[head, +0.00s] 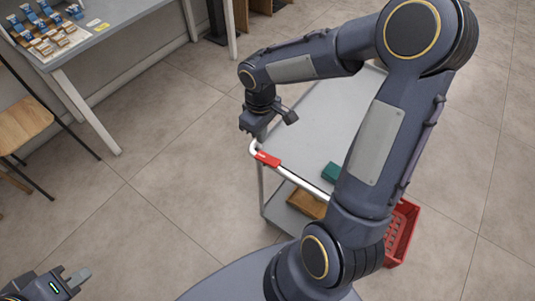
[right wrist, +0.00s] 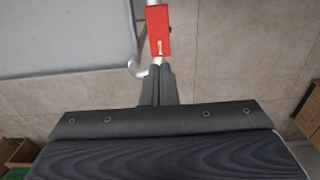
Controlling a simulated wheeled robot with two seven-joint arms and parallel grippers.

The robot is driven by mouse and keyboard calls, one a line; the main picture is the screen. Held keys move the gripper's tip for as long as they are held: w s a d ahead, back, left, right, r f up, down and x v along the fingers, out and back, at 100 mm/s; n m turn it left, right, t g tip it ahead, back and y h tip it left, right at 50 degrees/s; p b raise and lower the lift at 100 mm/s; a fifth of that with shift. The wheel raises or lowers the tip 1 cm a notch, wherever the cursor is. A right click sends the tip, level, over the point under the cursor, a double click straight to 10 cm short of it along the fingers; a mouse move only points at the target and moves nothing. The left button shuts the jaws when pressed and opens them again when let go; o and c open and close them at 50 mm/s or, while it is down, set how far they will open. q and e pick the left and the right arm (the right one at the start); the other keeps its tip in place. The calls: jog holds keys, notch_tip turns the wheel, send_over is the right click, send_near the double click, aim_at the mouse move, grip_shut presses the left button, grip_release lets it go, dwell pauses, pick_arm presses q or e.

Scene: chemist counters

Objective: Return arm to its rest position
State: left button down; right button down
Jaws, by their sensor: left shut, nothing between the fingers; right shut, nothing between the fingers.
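My right arm bends across the head view, reaching out over the grey cart (head: 310,120). My right gripper (head: 262,136) points down near the cart's near left corner, close to the handle with the red grip (head: 267,159). In the right wrist view the gripper's fingers (right wrist: 158,78) are together and empty, just below the red grip (right wrist: 158,32); whether they touch the handle bar, I cannot tell. My left gripper (head: 74,279) is at the lower left of the head view, shut and empty, away from the cart.
A green item (head: 331,172) is by the cart's near edge, partly behind my arm. A brown box (head: 306,203) lies on the lower shelf. A red basket (head: 402,228) is at the right. A table with small boxes (head: 45,47) and a stool (head: 20,125) stand left. Floor between is clear.

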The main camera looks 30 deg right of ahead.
dwell(0.4)
jog(key=s+a+r+m+t+y, duration=0.2)
jog(key=s+r, duration=0.3)
jog(key=s, duration=0.3)
jog(key=s+a+r+m+t+y, duration=0.1)
jog(key=s+a+r+m+t, duration=0.1)
jog(key=s, duration=0.7)
notch_tip(320, 180, up, 3)
jog(key=shift+r+m+t+y, duration=0.1)
jog(key=shift+m+t+y, duration=0.3)
jog(key=shift+m+t, duration=0.55)
jog(key=shift+s, duration=0.1)
